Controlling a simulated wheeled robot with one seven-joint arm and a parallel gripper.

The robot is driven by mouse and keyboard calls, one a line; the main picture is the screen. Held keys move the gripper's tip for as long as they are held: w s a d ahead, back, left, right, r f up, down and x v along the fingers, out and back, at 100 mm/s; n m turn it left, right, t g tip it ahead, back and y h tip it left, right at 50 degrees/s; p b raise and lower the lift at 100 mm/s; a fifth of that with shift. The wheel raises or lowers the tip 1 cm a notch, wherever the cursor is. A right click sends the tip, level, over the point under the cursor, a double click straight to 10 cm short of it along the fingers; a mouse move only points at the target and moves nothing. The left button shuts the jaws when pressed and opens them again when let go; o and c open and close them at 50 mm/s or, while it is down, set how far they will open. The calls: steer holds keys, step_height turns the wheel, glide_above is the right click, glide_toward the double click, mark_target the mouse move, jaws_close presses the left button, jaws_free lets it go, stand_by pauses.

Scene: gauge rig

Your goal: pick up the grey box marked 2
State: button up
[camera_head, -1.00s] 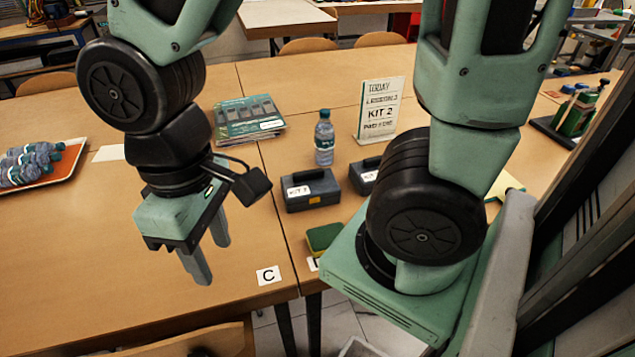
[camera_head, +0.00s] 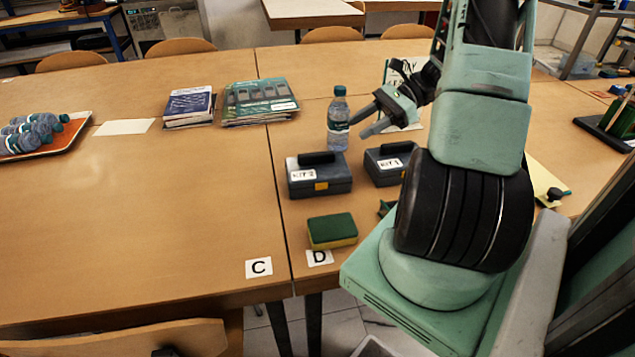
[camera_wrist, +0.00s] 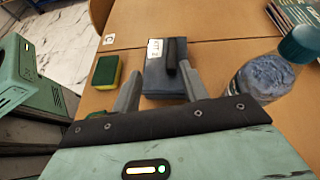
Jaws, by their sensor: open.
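Two grey boxes with black handles stand side by side on the table. The left one, whose label looks like KIT 2 (camera_head: 320,180), has an orange latch on its front. The right one, whose label looks like KIT 1 (camera_head: 383,167), is partly hidden by my arm. My gripper (camera_head: 361,125) is open and empty, above and behind the boxes beside the bottle, fingers pointing left and down. In the wrist view the box marked 2 (camera_wrist: 160,82) shows beyond and between the two spread fingers, apart from them.
A water bottle (camera_head: 338,125) stands just behind the box marked 2, close to my gripper. A green and yellow sponge (camera_head: 332,231) lies in front. Magazines (camera_head: 258,103) and books (camera_head: 189,107) lie behind left. A tray (camera_head: 70,133) of bottles is far left.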

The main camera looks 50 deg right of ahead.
mark_target(321, 153)
steer(key=d, duration=0.1)
steer(key=s+d+f+m+t, duration=0.1)
steer(key=s+d+m, duration=0.1)
steer(key=shift+s+d+f+t+h, duration=0.15)
steer(key=shift+d+f+t+h, duration=0.15)
steer(key=shift+t, duration=0.1)
steer(key=x, duration=1.1)
steer(key=shift+x, duration=2.9)
steer(key=shift+r, duration=0.2)
jaws_close()
